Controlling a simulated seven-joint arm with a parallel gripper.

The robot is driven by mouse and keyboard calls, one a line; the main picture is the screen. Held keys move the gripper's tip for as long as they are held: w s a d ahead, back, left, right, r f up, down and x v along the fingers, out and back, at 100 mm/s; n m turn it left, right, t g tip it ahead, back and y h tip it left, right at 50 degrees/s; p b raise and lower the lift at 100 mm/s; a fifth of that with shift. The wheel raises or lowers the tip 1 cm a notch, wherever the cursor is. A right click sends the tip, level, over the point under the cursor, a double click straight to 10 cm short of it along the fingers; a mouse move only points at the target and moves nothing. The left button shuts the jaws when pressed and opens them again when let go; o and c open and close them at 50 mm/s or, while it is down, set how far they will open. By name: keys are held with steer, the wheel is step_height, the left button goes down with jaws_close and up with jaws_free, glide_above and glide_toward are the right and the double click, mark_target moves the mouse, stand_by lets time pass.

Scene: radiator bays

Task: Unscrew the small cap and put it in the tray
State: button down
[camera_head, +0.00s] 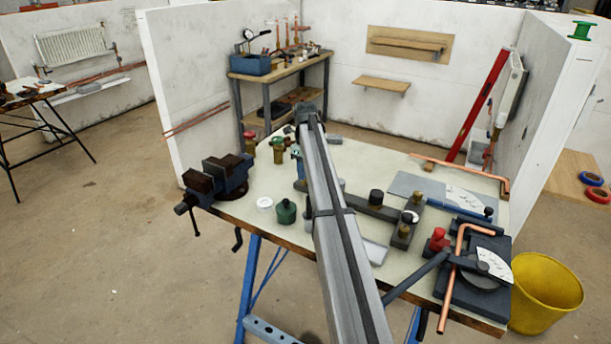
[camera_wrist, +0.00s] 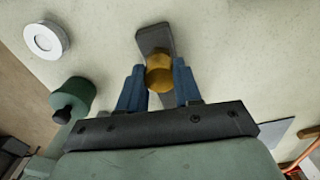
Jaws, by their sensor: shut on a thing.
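In the wrist view, the blue fingers of my gripper (camera_wrist: 159,88) are shut on a small brass-coloured cap (camera_wrist: 160,72). The cap sits over a dark grey bar (camera_wrist: 153,38); I cannot tell whether it is still threaded on or raised. In the head view my arm hides most of the gripper and the cap. A white round dish-like piece (camera_wrist: 46,40) lies at the upper left of the wrist view and left of my arm in the head view (camera_head: 264,203). I cannot tell whether it is the tray.
A green container with a black top (camera_wrist: 72,97) stands near the white piece. A blue vice (camera_head: 226,176) is at the bench's left edge.

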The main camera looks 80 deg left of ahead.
steer(key=n, duration=0.7)
steer(key=shift+n, duration=0.4)
steer(key=n, duration=1.2)
steer(key=shift+n, duration=0.4)
steer(key=n, duration=0.5)
steer(key=shift+n, duration=0.4)
steer(key=c, duration=1)
jaws_free()
steer(key=shift+o, duration=0.2)
